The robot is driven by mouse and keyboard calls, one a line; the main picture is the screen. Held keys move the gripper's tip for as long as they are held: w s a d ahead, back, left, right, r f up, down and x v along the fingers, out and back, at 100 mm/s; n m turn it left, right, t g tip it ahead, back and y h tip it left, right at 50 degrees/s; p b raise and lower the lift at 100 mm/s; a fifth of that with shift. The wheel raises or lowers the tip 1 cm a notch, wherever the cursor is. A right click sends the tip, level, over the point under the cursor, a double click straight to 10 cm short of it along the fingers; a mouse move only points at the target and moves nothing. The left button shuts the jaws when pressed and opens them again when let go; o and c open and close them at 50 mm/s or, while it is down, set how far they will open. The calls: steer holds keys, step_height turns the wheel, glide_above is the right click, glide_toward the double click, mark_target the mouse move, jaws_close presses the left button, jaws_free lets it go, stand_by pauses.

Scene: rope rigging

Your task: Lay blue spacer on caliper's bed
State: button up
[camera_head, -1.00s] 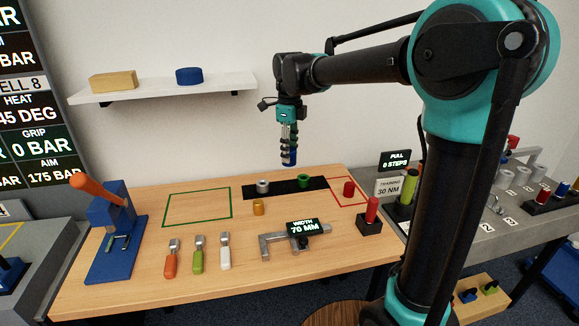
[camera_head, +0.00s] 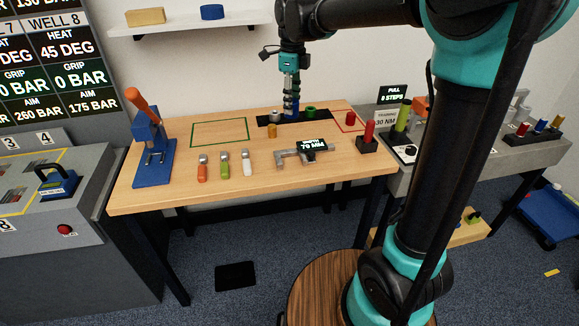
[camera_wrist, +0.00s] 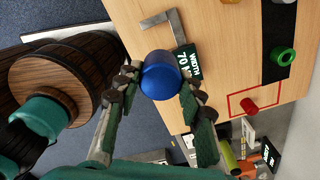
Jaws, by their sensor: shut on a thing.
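The blue spacer (camera_wrist: 162,76) is a short, smooth cylinder between the fingers of my gripper (camera_wrist: 158,85) in the wrist view. My gripper is shut on it. In the head view my gripper (camera_head: 291,108) points down, and its tip overlaps the black strip; its exact height is unclear. The grey caliper (camera_head: 290,158) lies on the wooden table, in front of my gripper, with a dark display reading a width of 70 mm. In the wrist view the caliper's jaw (camera_wrist: 176,24) shows beyond the spacer, which partly hides the rest. The spacer is apart from the caliper.
The black strip (camera_head: 265,120) holds a silver ring (camera_head: 275,116) and a green ring (camera_head: 311,112). An orange spacer (camera_head: 272,131) stands behind the caliper. Several coloured-handled tools lie left of it. A red cylinder in a black block (camera_head: 367,146) stands at right. The green-outlined area (camera_head: 220,133) is empty.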

step_height(320, 180, down, 19)
steer(key=shift+r, duration=0.1)
stand_by(0.3)
steer(key=o, duration=0.8)
steer(key=shift+f, duration=0.2)
steer(key=shift+c, duration=0.2)
steer(key=shift+o, duration=1)
steer(key=shift+r, duration=0.15)
